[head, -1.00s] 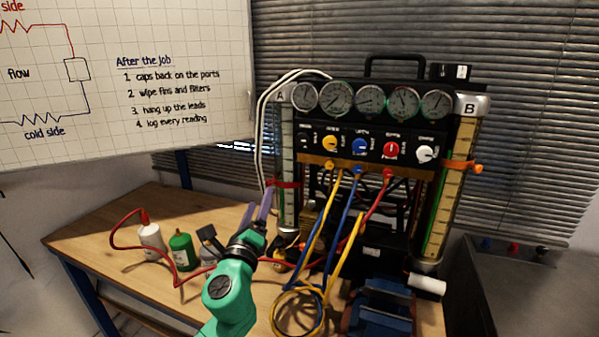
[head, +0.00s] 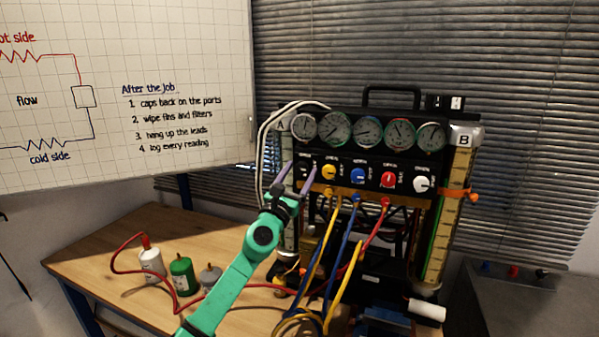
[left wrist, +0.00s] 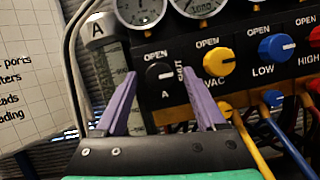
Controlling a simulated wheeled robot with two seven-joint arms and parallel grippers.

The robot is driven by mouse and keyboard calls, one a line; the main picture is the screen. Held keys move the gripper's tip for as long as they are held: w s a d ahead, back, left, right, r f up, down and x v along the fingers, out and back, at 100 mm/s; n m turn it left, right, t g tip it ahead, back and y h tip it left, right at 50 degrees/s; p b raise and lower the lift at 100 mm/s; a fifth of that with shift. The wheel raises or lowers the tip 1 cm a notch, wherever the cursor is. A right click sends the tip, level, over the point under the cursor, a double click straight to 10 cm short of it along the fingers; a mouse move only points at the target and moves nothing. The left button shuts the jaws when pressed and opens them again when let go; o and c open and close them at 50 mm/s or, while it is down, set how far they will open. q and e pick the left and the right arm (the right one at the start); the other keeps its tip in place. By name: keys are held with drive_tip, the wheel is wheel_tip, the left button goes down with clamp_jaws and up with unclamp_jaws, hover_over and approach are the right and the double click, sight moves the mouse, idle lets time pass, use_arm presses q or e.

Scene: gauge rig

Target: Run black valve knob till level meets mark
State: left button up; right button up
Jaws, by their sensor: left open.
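The black valve knob (left wrist: 160,73) is on the dark panel, left of the yellow knob (left wrist: 214,61), with OPEN and SHUT lettering around it. It has a pale pointer line. My left gripper (left wrist: 165,85) is open, its two purple fingers on either side of the black knob in the left wrist view; whether they touch it cannot be told. In the head view the left gripper (head: 297,168) is at the panel's left end, partly hiding the knob. Sight tube A (left wrist: 118,80) stands left of the panel, partly behind a finger. Sight tube B (head: 447,210) is at the right, with a green column and an orange band.
Yellow, blue and red hoses (head: 347,240) hang below the panel. Round gauges (head: 368,132) line its top. White, green and grey bottles (head: 181,273) stand on the wooden bench (head: 100,255) at left. A whiteboard (head: 180,150) is behind.

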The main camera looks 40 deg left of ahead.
use_arm(q)
clamp_jaws()
drive_tip(key=n+p, duration=0.1)
drive_tip(key=n+y+p, duration=0.1)
drive_tip(key=n, duration=0.1)
drive_tip(key=shift+w+d+r+g, duration=0.1)
drive_tip(key=shift+d+r+g, duration=0.05)
drive_tip(key=shift+r+g, duration=0.15)
drive_tip(key=n+y, duration=0.1)
drive_tip(key=n, duration=0.1)
drive_tip(key=n+g+y, duration=0.1)
drive_tip(key=n, duration=0.1)
drive_tip(key=shift+f+n+y, duration=0.2)
drive_tip(key=shift+n+y, duration=0.1)
unclamp_jaws()
drive_tip(key=shift+f, duration=0.15)
